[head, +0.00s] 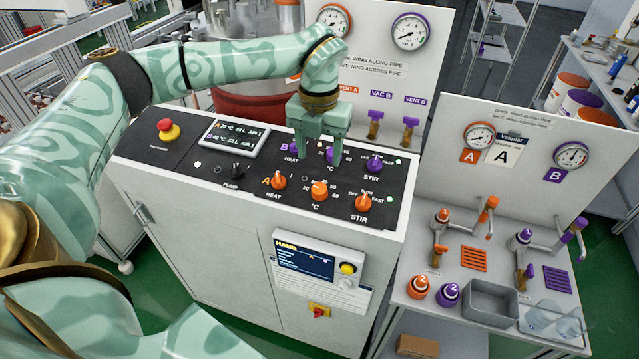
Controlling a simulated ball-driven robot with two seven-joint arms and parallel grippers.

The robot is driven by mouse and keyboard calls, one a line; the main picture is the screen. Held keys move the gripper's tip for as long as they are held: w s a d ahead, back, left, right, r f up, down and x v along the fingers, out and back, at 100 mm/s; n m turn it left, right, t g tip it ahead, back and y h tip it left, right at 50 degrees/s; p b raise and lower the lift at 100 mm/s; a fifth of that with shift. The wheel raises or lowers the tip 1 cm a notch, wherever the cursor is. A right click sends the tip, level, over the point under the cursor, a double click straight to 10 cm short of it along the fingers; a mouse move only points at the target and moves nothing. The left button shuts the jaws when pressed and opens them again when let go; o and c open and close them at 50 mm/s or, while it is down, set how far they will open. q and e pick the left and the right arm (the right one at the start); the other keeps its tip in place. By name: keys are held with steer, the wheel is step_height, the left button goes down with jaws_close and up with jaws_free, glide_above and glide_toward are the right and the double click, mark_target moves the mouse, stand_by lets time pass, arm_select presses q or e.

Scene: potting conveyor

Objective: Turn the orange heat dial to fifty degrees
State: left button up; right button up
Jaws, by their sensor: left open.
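The orange dial marked °C (320,190) sits in the front row of the black control panel, with a number scale around it. Its exact pointer reading is too small to tell. To its left is the orange HEAT knob (278,182), and to its right the orange STIR knob (362,203). My left gripper (318,155) points down over the purple back row, behind the orange °C dial and apart from it. Its fingers are open and hold nothing. They partly hide the purple °C dial between them. My right gripper is not in view.
A purple STIR knob (374,164) is just right of my left gripper. A red emergency button (166,127) and a small display (232,138) are on the panel's left. Gauges (409,31) and valves stand behind. A side bench (420,318) with bottles is at right.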

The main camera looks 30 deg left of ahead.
mark_target(319, 188)
arm_select(q)
step_height(319, 188, down, 10)
steer(key=shift+r, duration=0.1)
steer(key=shift+c, duration=0.2)
steer(key=c, duration=0.9)
